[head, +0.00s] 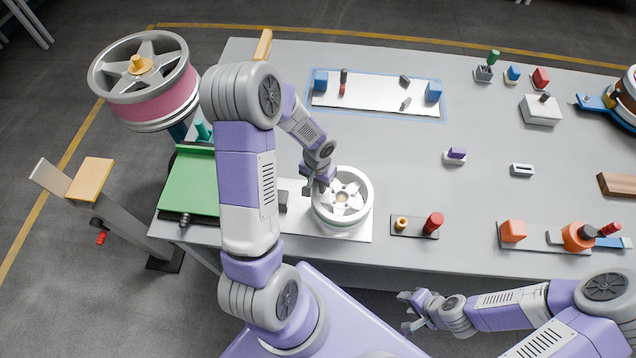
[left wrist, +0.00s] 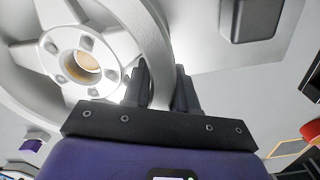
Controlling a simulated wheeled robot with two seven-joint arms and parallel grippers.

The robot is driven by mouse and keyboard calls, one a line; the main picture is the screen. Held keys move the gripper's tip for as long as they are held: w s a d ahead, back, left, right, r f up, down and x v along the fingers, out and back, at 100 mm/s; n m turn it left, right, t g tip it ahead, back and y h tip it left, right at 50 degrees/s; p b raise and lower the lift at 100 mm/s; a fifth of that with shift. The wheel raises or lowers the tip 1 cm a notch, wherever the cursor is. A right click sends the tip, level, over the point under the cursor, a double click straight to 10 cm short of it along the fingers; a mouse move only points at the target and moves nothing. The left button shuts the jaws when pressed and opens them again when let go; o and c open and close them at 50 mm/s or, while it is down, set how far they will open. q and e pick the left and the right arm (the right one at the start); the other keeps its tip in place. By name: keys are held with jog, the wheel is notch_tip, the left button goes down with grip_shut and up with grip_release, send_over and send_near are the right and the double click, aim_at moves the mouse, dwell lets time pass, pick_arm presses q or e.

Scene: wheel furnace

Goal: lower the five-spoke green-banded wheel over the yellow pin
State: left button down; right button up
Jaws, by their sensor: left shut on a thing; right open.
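The white five-spoke wheel (head: 358,184) with a thin green band low on its side is over a white plate (head: 296,222) near the table's front edge. My left gripper (head: 320,186) is shut on the left side of its rim; the left wrist view shows the two fingers (left wrist: 160,88) on either side of the rim wall (left wrist: 154,40). A yellowish surface, perhaps the yellow pin (left wrist: 82,66), shows inside the hub bore. Whether the wheel rests on the plate or hangs just above it, I cannot tell. My right gripper (head: 410,312) is open and empty in front of the table.
A pink-banded wheel (head: 152,108) sits on a stand at the left, with a yellow hub. A green panel (head: 190,184) lies left of the plate. A small tray (head: 414,232) with yellow and red pieces stands to the right. The grey table's middle is mostly clear.

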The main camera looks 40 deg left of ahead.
pick_arm(q)
jog(key=shift+f+b, duration=1.85)
jog(key=shift+f, duration=0.1)
dwell(0.5)
jog(key=shift+c, duration=1.5)
grip_release()
jog(key=shift+r, duration=0.1)
